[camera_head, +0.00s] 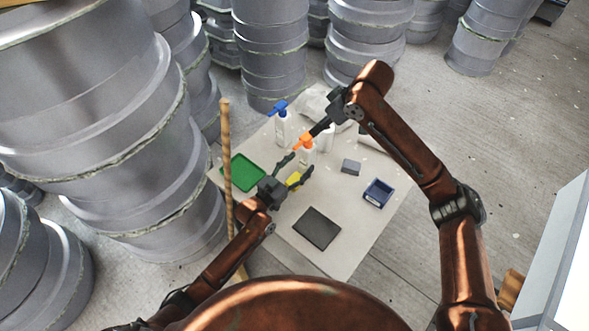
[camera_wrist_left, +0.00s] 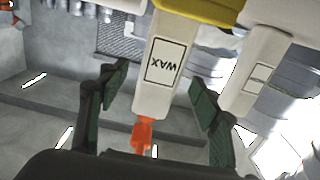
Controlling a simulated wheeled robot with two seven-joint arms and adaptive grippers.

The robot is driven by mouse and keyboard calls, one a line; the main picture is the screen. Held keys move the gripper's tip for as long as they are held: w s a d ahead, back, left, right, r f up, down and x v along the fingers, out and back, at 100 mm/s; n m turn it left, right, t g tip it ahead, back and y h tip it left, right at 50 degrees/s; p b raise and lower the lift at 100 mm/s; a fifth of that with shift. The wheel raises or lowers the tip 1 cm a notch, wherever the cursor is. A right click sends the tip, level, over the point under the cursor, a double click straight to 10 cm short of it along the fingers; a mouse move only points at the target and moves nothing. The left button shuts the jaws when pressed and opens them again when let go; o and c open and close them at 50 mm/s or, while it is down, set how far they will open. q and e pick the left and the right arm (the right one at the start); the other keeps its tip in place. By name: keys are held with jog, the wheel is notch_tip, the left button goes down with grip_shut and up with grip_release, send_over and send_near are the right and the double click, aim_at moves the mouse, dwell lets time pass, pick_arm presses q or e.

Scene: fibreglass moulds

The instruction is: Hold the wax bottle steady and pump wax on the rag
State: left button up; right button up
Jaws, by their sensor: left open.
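The white wax bottle (camera_head: 307,157) with an orange pump head (camera_head: 303,141) stands on the table. In the left wrist view the wax bottle (camera_wrist_left: 165,65) appears upside down, its label reading WAX, with the orange pump (camera_wrist_left: 141,134) below. My left gripper (camera_head: 294,165) is open, its fingers (camera_wrist_left: 158,98) spread to either side of the bottle's picture; contact is not visible. My right gripper (camera_head: 316,131) points down-left close to the orange pump; its finger gap cannot be made out. A yellow item (camera_head: 294,180) lies beside my left gripper; I cannot tell whether it is the rag.
A blue-topped bottle (camera_head: 281,127) stands behind the wax bottle. The table (camera_head: 355,238) also bears a green tray (camera_head: 243,173), grey block (camera_head: 351,167), blue bin (camera_head: 378,193) and dark mat (camera_head: 317,228). A wooden pole (camera_head: 227,150) rises at the left. Stacked grey moulds (camera_head: 272,50) crowd the back.

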aim_at(303, 161)
pick_arm(q)
jog(key=shift+x, duration=2.4)
jog(key=shift+c, duration=0.5)
jog(key=c, duration=1.3)
